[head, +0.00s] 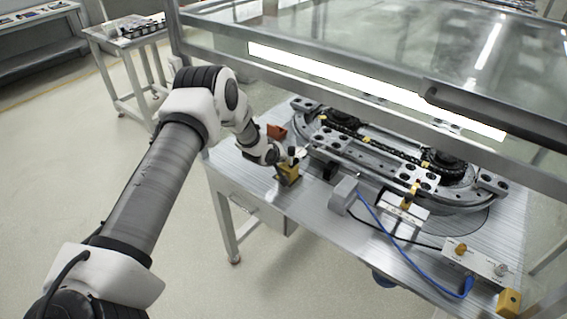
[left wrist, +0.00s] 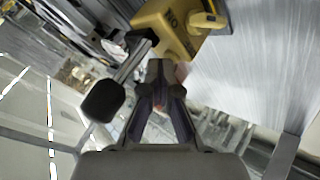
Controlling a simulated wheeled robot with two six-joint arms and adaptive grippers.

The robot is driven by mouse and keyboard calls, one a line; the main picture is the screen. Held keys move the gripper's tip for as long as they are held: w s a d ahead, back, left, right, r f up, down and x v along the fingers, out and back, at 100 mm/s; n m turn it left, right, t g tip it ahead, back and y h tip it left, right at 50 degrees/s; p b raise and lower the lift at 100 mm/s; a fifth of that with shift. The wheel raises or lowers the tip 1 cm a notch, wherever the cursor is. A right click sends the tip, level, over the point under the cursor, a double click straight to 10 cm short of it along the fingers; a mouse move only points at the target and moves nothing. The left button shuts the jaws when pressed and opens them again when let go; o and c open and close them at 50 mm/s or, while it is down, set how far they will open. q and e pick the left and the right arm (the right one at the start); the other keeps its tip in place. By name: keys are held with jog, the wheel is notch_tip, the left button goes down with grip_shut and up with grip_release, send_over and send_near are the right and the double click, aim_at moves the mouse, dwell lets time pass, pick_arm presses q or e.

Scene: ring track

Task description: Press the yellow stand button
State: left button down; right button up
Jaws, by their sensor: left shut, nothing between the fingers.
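A small yellow stand (head: 289,172) with dark parts stands near the left front edge of the metal table. In the left wrist view, the yellow stand (left wrist: 170,28) fills the top middle, with dark marks on its face. My left gripper (head: 285,153) is beside the stand's top in the head view. In the left wrist view, my left gripper (left wrist: 162,72) is shut and empty, its fingertips pointing at the stand's lower edge. I cannot tell whether they touch. A black rounded knob on a rod (left wrist: 103,100) shows left of the fingers. My right gripper is not in view.
A ring track (head: 400,155) with a chain lies behind the stand, under a glass-panelled frame (head: 350,45). A grey box (head: 343,194) and a control box (head: 475,260) with blue and black cables are to the right. A reddish-brown block (head: 277,131) is behind the stand.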

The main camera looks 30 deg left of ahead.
aim_at(282, 164)
pick_arm(q)
jog(key=shift+r+p, duration=0.35)
jog(key=shift+r, duration=0.4)
jog(key=shift+r, duration=0.1)
jog(key=shift+r+p, duration=1.45)
jog(key=shift+r, duration=1)
jog(key=shift+f, duration=0.1)
